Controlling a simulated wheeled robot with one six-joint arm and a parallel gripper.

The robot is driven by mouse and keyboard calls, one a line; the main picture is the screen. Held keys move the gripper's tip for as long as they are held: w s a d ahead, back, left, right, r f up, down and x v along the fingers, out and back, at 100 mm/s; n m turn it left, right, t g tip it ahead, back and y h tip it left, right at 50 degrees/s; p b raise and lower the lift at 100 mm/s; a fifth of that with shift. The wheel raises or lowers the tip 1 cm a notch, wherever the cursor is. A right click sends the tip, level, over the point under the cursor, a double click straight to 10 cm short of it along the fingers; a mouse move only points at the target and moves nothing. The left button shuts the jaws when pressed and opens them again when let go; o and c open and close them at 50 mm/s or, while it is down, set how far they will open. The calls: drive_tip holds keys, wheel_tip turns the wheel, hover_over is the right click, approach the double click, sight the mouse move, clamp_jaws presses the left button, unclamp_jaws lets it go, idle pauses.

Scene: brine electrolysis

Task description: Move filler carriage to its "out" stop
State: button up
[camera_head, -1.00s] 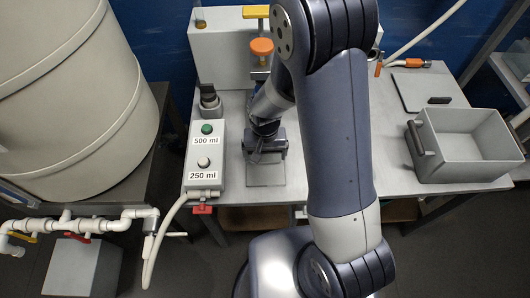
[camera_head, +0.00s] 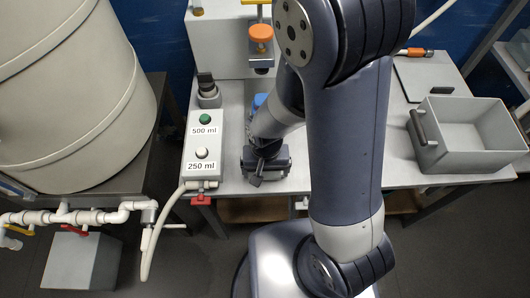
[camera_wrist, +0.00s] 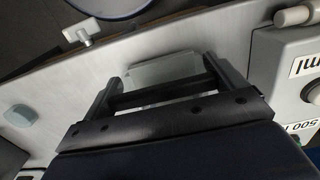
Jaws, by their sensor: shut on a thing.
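My gripper (camera_head: 264,172) is low over the bench, just right of the button box, and points down. In the wrist view my gripper (camera_wrist: 158,84) has its two dark fingers apart, with a dark bar spanning between them. It is shut on what seems to be the filler carriage, but the held part is mostly hidden by the gripper and arm. A pale grey plate (camera_wrist: 166,68) shows just beyond the fingers in the wrist view. A small blue part (camera_head: 258,102) shows beside my arm.
The button box (camera_head: 204,152), marked 500 ml and 250 ml, stands close left of my gripper. A grey open bin (camera_head: 428,158) is at the right of the bench (camera_head: 400,176). A large tank (camera_head: 75,100) and white pipes (camera_head: 100,216) are at the left.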

drive_tip(key=shift+s, duration=1.85)
drive_tip(key=o, duration=0.9)
drive_tip(key=shift+o, duration=1)
drive_tip(key=shift+s, duration=0.15)
drive_tip(key=shift+a+r, duration=0.1)
drive_tip(key=shift+r, duration=0.4)
wheel_tip(320, 180, up, 10)
drive_tip(key=p, duration=0.1)
drive_tip(key=shift+f, duration=0.1)
